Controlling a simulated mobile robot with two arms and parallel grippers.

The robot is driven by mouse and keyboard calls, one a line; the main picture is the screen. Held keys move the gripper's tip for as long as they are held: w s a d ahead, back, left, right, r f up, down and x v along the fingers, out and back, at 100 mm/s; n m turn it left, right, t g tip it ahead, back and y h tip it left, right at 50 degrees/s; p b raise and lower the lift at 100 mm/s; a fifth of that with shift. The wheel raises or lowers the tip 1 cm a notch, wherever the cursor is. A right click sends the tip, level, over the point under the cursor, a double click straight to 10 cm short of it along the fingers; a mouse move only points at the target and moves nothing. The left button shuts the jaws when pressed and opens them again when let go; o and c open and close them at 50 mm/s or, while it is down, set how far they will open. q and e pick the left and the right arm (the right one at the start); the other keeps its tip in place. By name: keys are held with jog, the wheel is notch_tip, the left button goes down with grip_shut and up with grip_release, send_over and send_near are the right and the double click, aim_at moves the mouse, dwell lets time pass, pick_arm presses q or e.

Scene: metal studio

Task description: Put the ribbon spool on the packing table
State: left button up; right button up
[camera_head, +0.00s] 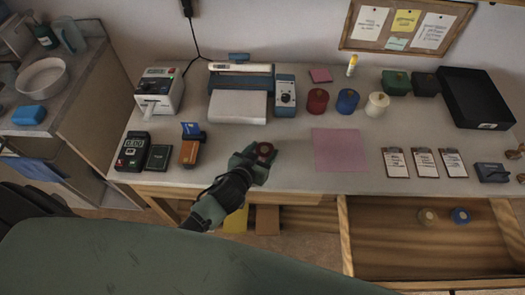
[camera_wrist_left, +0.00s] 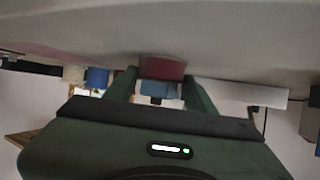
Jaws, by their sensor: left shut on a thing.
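A dark red ribbon spool (camera_head: 265,149) is between the fingertips of my left gripper (camera_head: 255,157), at the front part of the packing table (camera_head: 285,178). In the left wrist view, which is upside down, the spool (camera_wrist_left: 163,68) sits between the two green fingers of the gripper (camera_wrist_left: 160,85). The spool is right by the pale tabletop (camera_wrist_left: 220,40); I cannot tell if it touches it. The left gripper is shut on the spool. My right gripper is not in view.
Red (camera_head: 317,100), blue (camera_head: 347,100) and white (camera_head: 377,104) spools stand farther back. A pink sheet (camera_head: 340,150) lies to the right, an orange and blue dispenser (camera_head: 190,152) to the left. An open wooden drawer (camera_head: 400,260) holds a white and a blue spool.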

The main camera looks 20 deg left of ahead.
pick_arm(q)
jog(key=shift+f, duration=0.2)
jog(key=o, duration=1.3)
jog(key=shift+o, duration=0.2)
jog(key=shift+r, duration=0.15)
jog(key=shift+s+r, duration=0.1)
jog(key=shift+r, duration=0.05)
jog(key=b+v, duration=0.1)
jog(key=v, duration=1)
jog(key=shift+s+r, duration=0.15)
jog(key=shift+s, duration=0.2)
